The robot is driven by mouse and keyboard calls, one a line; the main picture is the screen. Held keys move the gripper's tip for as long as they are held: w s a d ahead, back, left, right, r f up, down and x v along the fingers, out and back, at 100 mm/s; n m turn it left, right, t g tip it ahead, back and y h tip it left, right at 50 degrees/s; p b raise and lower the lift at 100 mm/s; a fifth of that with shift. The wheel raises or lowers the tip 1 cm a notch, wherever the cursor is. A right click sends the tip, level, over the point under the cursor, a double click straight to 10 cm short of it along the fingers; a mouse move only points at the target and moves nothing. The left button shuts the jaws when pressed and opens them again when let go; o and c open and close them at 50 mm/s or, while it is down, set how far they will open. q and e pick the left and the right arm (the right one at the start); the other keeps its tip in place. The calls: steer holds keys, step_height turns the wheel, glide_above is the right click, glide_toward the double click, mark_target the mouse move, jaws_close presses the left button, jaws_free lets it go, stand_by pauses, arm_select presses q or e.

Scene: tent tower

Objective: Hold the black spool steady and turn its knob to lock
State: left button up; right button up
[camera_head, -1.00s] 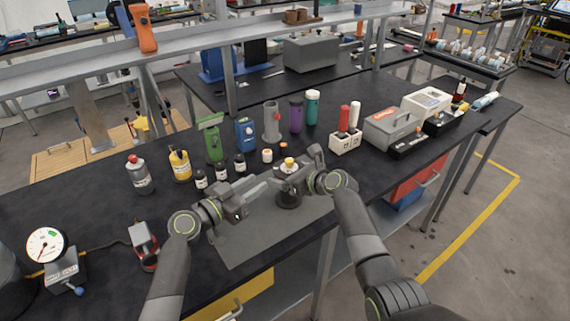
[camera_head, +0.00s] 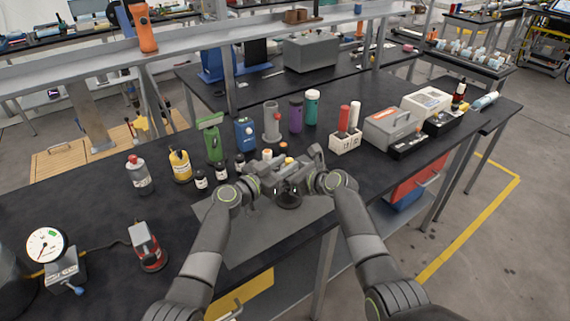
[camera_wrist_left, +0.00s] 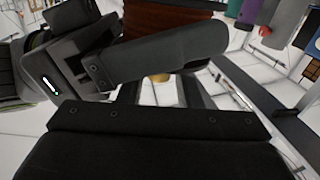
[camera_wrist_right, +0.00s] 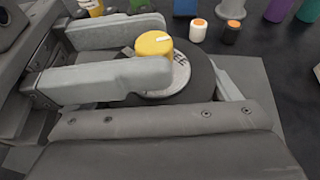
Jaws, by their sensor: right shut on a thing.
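The black spool (camera_head: 288,201) stands on a grey mat on the bench. In the right wrist view its yellow knob (camera_wrist_right: 153,43) rises from a silver lettered disc (camera_wrist_right: 170,80). My right gripper (camera_head: 300,184) is shut on the spool, from the right. My left gripper (camera_head: 285,168) reaches over from the left. Its two fingers are parted, one on each side of the knob; whether they touch it I cannot tell. In the left wrist view only a sliver of the knob (camera_wrist_left: 158,77) shows; the rest is hidden by gripper parts.
The grey mat (camera_head: 245,240) lies under both grippers. Small dark bottles (camera_head: 220,173), a yellow bottle (camera_head: 180,166) and a blue box (camera_head: 245,134) stand behind. The dial gauge (camera_head: 46,245) is at the far left.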

arm_select(q)
steer(key=shift+w+d, duration=0.15)
steer(key=shift+c, duration=0.4)
jaws_close()
steer(key=shift+w+a+f+m+g+h, duration=0.1)
steer(key=shift+w+m+g+h, duration=0.05)
steer(key=shift+m+g+h, duration=1.1)
steer(key=shift+w+a+f+m+g+h, duration=0.15)
steer(key=shift+m+g+h, duration=0.65)
steer(key=shift+g, duration=0.75)
steer(key=shift+r+m+g, duration=0.1)
steer(key=shift+m+g, duration=0.2)
steer(key=shift+m, duration=0.05)
steer(key=shift+o, duration=0.4)
jaws_free()
